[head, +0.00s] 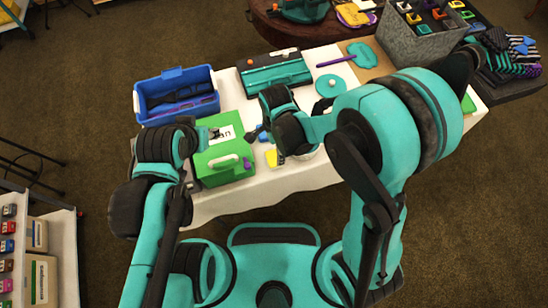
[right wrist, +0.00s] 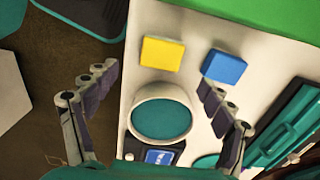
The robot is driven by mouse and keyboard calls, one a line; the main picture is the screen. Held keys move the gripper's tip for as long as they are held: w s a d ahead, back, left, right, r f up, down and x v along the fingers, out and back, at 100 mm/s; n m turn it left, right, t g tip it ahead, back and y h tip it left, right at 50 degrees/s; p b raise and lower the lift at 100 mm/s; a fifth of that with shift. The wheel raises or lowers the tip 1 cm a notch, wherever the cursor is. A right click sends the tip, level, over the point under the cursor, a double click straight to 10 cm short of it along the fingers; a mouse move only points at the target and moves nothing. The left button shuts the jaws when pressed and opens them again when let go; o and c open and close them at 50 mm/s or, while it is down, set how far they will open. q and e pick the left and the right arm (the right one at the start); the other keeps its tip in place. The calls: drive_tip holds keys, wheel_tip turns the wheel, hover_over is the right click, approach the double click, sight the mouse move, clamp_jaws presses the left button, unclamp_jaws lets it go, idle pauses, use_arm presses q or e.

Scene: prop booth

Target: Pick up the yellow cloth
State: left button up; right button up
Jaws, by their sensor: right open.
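A flat yellow cloth (right wrist: 162,53) lies on the white table, left of a folded blue cloth (right wrist: 224,67) in the right wrist view. A little of the yellow cloth (head: 272,158) shows in the head view beside the green box, partly hidden by my right arm. My right gripper (right wrist: 158,82) is open and empty, its fingers spread above the table with the yellow cloth beyond and between the fingertips. It also shows from above in the head view (head: 259,134). My left gripper (head: 208,134) is by the green box; its jaws are too small to judge.
A white bowl, teal inside (right wrist: 163,115), stands near the yellow cloth. The green box (head: 222,160) with a handle is to the left. A blue bin (head: 147,96), a teal case (head: 275,75) and a grey crate (head: 425,42) stand farther back.

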sight(275, 157)
wheel_tip(275, 157, down, 2)
drive_tip(key=shift+s+a+f+b, duration=0.1)
drive_tip(key=shift+s+f+b, duration=0.05)
drive_tip(key=shift+b, duration=0.3)
drive_tip(key=f, duration=0.1)
drive_tip(key=f+b, duration=0.1)
drive_tip(key=f, duration=0.1)
drive_tip(key=f+b, duration=0.1)
drive_tip(key=f, duration=0.1)
drive_tip(key=shift+w+f, duration=0.15)
drive_tip(key=shift+w, duration=0.1)
drive_tip(key=shift+c, duration=0.7)
drive_tip(key=c, duration=1)
drive_tip(key=shift+c, duration=0.2)
